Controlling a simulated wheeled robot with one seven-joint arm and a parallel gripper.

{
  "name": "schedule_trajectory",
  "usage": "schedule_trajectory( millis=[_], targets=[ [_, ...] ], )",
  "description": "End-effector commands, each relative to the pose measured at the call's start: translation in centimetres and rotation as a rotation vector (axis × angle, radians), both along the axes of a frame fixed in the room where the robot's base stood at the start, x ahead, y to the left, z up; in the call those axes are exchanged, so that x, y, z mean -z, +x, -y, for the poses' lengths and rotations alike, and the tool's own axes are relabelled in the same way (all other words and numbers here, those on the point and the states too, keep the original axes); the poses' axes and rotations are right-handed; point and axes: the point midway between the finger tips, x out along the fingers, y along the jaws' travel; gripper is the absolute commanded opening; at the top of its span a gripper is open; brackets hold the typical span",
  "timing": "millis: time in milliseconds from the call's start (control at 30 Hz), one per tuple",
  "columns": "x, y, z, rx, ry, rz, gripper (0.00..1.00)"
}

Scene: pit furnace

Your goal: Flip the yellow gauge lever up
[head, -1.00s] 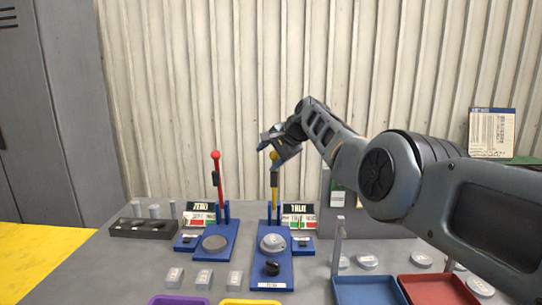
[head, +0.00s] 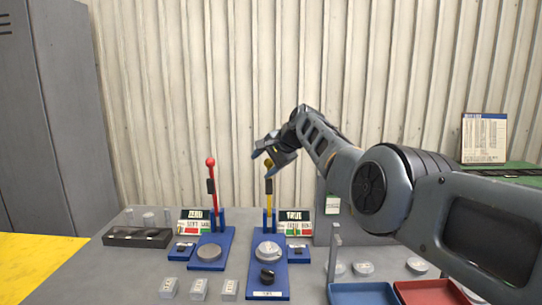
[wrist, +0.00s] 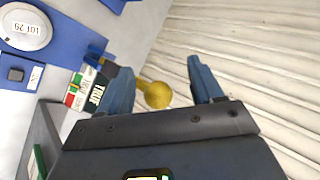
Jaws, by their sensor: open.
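The yellow gauge lever (head: 269,205) stands upright on a blue base (head: 270,276) on the bench, beside a sign reading TRUE (head: 294,216). Its round yellow knob (wrist: 158,95) shows in the wrist view between my open fingers, nearer the left one. The fingers (wrist: 165,85) are apart, and I cannot tell whether either touches the knob. A round grey disc (head: 267,250) sits on the blue base in front of the lever.
A red lever (head: 214,190) stands upright on another blue base (head: 208,268) to the left. Small grey blocks (head: 198,288) lie in front. Blue (head: 362,293) and red (head: 430,291) trays are at the front right. A ribbed wall (head: 240,80) rises behind the bench.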

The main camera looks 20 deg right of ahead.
Motion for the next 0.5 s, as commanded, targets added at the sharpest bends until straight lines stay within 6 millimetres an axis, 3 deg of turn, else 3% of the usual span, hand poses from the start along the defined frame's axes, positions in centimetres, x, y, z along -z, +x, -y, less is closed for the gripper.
schedule_trajectory(
  millis=[33, 500],
  targets=[
    [0.2, 0.3, 2.2, 0.03, -0.027, 0.027, 0.58],
    [-3.2, -2.7, 2.4, 0.016, -0.014, 0.022, 0.58]
  ],
)
